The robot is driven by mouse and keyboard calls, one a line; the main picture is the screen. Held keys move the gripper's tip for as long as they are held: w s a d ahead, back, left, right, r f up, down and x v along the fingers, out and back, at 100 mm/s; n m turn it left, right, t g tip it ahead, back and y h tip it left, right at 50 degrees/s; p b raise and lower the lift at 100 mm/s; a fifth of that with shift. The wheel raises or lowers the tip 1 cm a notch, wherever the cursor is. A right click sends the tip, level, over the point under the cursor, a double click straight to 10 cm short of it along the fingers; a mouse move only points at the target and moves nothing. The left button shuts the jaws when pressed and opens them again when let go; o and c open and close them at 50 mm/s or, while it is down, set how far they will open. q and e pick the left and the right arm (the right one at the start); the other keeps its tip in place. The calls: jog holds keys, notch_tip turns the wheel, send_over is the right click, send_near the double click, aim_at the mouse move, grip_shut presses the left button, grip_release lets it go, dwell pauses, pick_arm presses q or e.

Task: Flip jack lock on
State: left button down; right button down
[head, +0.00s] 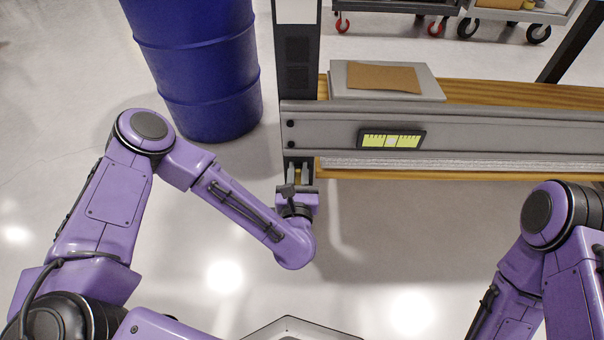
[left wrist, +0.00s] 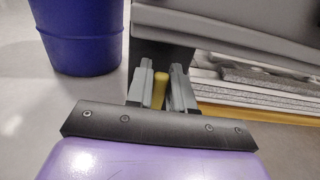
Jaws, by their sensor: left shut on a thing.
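My left gripper (head: 299,174) is at the lower left end of the grey fixture beam, in front of the dark post. In the left wrist view its two fingers (left wrist: 161,80) stand on both sides of a small yellow handle-like piece, which I take to be the jack lock (left wrist: 160,90), and are shut on it. Most of the jack lock is hidden by the fingers and the beam, and its on or off position cannot be told.
The grey beam (head: 480,142) with a yellow-green level display (head: 391,140) runs rightward from the dark post (head: 298,60). A wooden bench (head: 500,93) with a grey slab (head: 437,86) is behind it. A blue drum (head: 205,70) stands left of the post. Floor in front is clear.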

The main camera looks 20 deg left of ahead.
pick_arm(q)
jog(key=c, duration=1.1)
grip_release()
jog(key=shift+s, duration=0.1)
jog(key=b+v, duration=0.1)
jog(key=v, duration=0.9)
jog(key=shift+s, duration=0.2)
